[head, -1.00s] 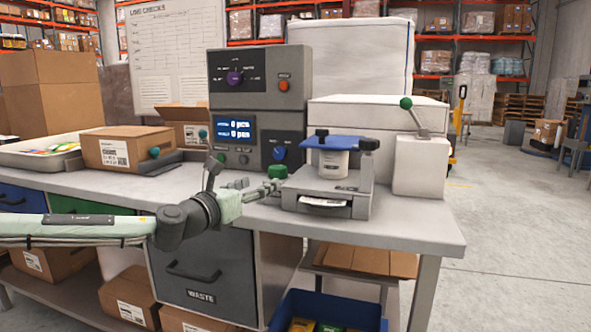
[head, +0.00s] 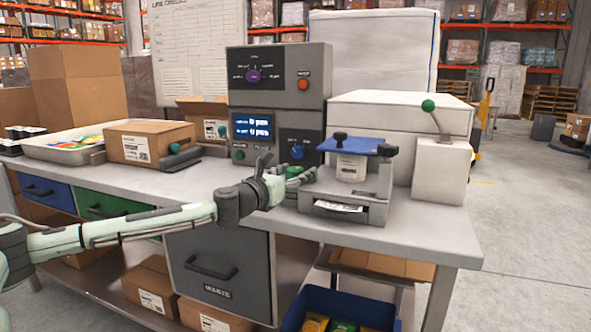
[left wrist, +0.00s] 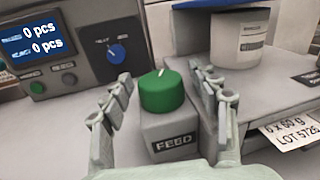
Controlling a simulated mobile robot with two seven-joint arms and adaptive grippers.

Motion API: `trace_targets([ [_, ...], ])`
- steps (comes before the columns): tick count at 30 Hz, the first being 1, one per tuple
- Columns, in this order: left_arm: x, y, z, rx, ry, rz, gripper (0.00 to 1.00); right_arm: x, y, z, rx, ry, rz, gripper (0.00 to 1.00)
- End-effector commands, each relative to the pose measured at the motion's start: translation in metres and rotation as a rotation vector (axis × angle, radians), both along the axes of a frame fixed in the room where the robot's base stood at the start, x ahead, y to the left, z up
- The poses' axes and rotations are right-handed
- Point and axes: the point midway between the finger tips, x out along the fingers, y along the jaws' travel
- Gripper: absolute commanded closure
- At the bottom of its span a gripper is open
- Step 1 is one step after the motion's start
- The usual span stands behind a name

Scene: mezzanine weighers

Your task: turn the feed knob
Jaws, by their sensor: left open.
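The green feed knob (left wrist: 162,91) sits on a small grey block labelled FEED (left wrist: 172,138), with a pale pointer mark on its top. In the left wrist view it stands between the two spread fingers of my left gripper (left wrist: 164,100), with a gap on each side. In the head view my left gripper (head: 294,184) reaches over the bench front, and the green knob (head: 294,172) shows partly behind its fingers. My left gripper is open and holds nothing. My right gripper is in neither current view.
A grey control tower (head: 277,75) with a purple dial, a blue knob (left wrist: 116,53) and a display reading 0 pcs stands behind. A weigher with a blue top (head: 355,146) and printed label is close on the right. A carton (head: 150,146) lies left.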

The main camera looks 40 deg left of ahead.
Motion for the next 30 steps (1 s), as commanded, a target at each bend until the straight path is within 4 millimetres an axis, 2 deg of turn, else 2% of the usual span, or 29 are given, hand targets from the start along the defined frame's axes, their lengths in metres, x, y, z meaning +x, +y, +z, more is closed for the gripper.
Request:
trace_targets([
  [7, 0.001, 0.000, 0.000, 0.000, 0.000, 0.000, 0.41, 0.000, 0.000, -0.001, 0.001, -0.001, 0.000, 0.60],
  [19, 0.000, 0.000, 0.000, 0.000, 0.000, 0.000, 0.90, 0.000, 0.000, -0.001, 0.001, 0.000, 0.000, 0.60],
  [28, 0.000, 0.001, -0.002, 0.001, 0.000, -0.034, 0.91, 0.000, 0.000, -0.001, -0.002, 0.004, -0.001, 0.60],
  [30, 0.000, 0.001, -0.002, 0.000, 0.001, -0.061, 0.91, 0.001, -0.001, 0.009, -0.006, -0.007, 0.000, 0.60],
])
